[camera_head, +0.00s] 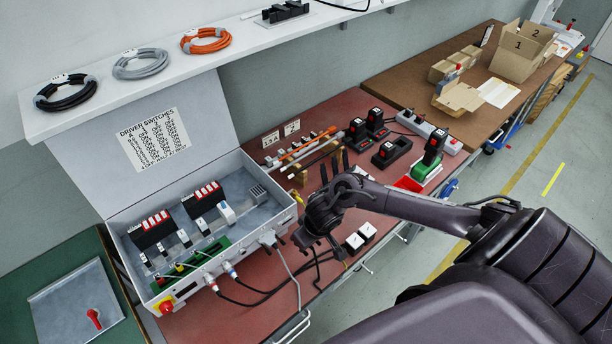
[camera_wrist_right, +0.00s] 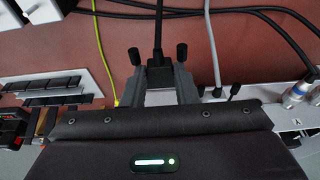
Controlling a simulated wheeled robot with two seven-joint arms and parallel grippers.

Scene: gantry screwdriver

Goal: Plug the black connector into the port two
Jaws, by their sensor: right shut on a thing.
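My right gripper (camera_wrist_right: 158,68) is shut on the black connector (camera_wrist_right: 159,76), whose black cable runs up the wrist view. In the head view the right gripper (camera_head: 318,238) is beside the right front corner of the grey control box (camera_head: 190,262); the connector is hidden there by the hand. A grey plug (camera_head: 268,238) with a grey cable sits in the box's front wall; it shows next to the fingers in the wrist view (camera_wrist_right: 216,92). I cannot make out which port is two. My left gripper is out of view.
Red- and blue-ringed plugs (camera_head: 211,283) (camera_head: 230,270) fill the box front further left. Black cables lie on the red table (camera_head: 258,262). White switches (camera_head: 361,237) stand right of the hand. Black tool stations (camera_head: 391,151) and a green-based tool (camera_head: 432,160) stand further right.

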